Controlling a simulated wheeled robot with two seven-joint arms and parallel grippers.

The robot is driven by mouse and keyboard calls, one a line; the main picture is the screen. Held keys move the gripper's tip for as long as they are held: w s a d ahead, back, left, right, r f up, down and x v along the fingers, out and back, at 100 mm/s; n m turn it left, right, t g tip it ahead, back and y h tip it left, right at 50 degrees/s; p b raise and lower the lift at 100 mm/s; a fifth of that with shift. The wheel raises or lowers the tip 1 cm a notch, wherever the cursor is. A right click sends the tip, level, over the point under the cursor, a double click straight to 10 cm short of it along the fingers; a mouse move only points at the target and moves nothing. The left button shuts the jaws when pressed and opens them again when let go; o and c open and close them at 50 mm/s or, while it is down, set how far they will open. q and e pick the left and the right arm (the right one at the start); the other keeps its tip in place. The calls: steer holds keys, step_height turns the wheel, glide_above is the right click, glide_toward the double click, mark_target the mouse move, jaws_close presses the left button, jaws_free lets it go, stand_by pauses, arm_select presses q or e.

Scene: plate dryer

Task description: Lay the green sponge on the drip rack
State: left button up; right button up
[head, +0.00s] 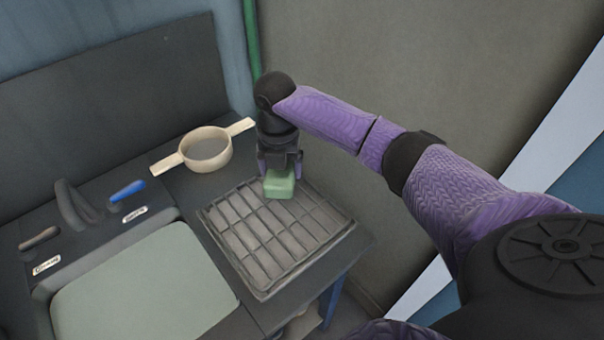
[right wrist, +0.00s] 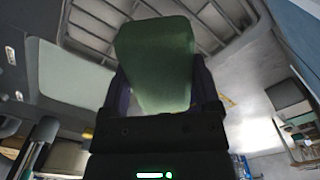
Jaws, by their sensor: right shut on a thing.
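The green sponge (head: 280,185) is a small light-green block at the far part of the drip rack in the head view. My right gripper (head: 280,170) points down and is shut on it. In the right wrist view the sponge (right wrist: 155,62) sits between the two fingers of the gripper (right wrist: 158,100). The drip rack (head: 265,264) is a grey tray with a wire grid on the counter. The sponge is over the rack; whether it touches the wires I cannot tell. My left gripper is not in view.
A cream two-handled strainer (head: 205,150) stands at the back left of the rack. A covered sink basin (head: 145,290), a faucet (head: 75,205) and a blue handle (head: 128,191) are at the left. Most of the rack is bare. A wall stands close behind it.

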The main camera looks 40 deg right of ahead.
mark_target(284, 205)
step_height(284, 205, down, 9)
steer(key=b, duration=0.2)
steer(key=shift+b, duration=0.3)
steer(key=shift+f, duration=0.1)
steer(key=o, duration=1.1)
step_height(284, 205, up, 11)
steer(key=p, duration=0.3)
steer(key=shift+p, duration=0.4)
steer(key=shift+r, duration=0.6)
